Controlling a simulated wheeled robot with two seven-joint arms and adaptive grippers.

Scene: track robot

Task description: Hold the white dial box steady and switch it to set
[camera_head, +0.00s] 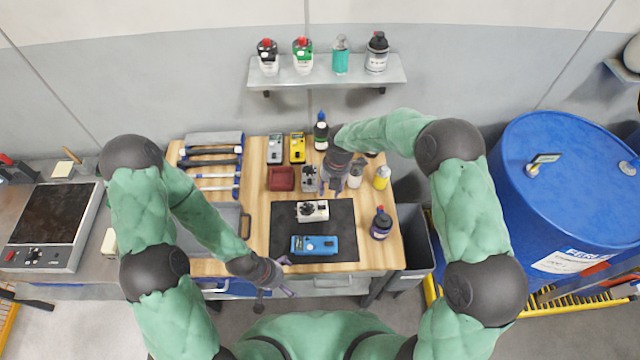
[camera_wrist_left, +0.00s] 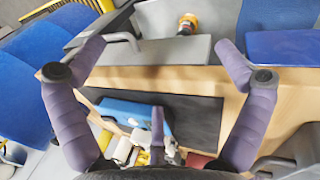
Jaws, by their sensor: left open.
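The white dial box (camera_head: 312,211) sits on the dark mat (camera_head: 345,222), with a dark dial on its top. Its switch setting is too small to read. My left gripper (camera_head: 274,283) is open and empty at the table's front edge, in front of the mat and apart from the box. My right gripper (camera_head: 332,187) hangs behind the white dial box, near the back row of items. Whether its fingers are open is unclear.
A blue box (camera_head: 314,245) lies on the mat between the white dial box and the front edge. A red tray (camera_head: 281,178), a grey device (camera_head: 309,179), a yellow device (camera_head: 297,148) and several bottles stand behind. A dark bottle (camera_head: 381,222) stands right of the mat.

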